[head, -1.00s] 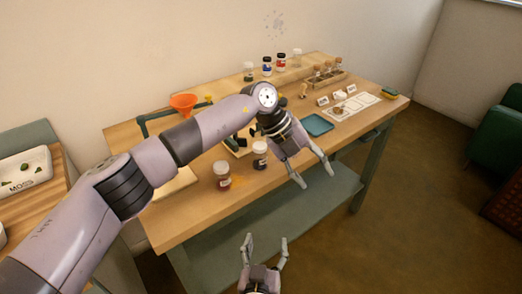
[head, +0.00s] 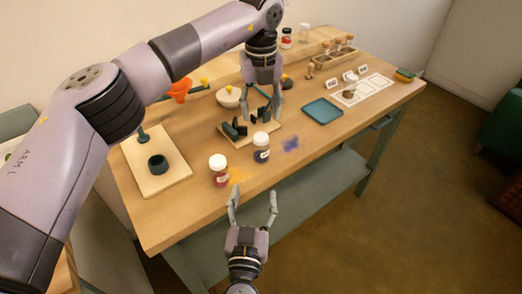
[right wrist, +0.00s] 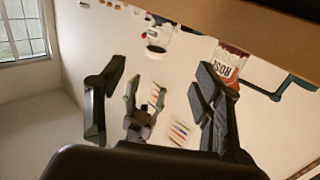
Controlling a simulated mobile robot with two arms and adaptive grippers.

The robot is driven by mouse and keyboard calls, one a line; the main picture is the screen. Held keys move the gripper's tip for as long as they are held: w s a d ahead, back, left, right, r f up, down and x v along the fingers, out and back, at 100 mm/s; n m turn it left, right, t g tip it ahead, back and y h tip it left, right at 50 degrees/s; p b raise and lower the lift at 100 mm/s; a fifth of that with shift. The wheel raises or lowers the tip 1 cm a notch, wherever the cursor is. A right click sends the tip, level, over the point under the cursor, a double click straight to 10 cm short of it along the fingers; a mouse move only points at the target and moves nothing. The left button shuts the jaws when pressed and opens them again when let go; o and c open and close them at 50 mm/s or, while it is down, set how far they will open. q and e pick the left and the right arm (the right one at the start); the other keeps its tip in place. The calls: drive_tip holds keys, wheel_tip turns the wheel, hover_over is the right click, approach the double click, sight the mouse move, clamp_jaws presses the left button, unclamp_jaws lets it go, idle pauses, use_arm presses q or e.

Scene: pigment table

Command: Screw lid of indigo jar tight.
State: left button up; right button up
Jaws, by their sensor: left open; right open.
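The indigo jar (head: 261,155), dark with a white lid (head: 261,139) on top, stands upright near the table's front edge in the head view. I cannot tell how tight the lid is. My left gripper (head: 263,112) is open and points down behind the jar, over the board with dark clamp-like parts. It appears apart from the jar. My right gripper (head: 253,200) is open and empty, in front of the table edge and nearer than the jar. Its dark fingers (right wrist: 155,105) are spread in the right wrist view, with nothing between them close up.
A red jar (head: 219,173) with a white lid stands just left of the indigo jar; orange and blue powder patches lie nearby. A blue tray (head: 322,110) lies at right. The front right tabletop is clear.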

sight(260, 154)
drive_tip(key=w, duration=0.5)
drive_tip(key=w+d, duration=0.1)
drive_tip(key=w, duration=1)
drive_tip(key=shift+w+d, duration=0.35)
drive_tip(key=shift+c, duration=0.5)
clamp_jaws()
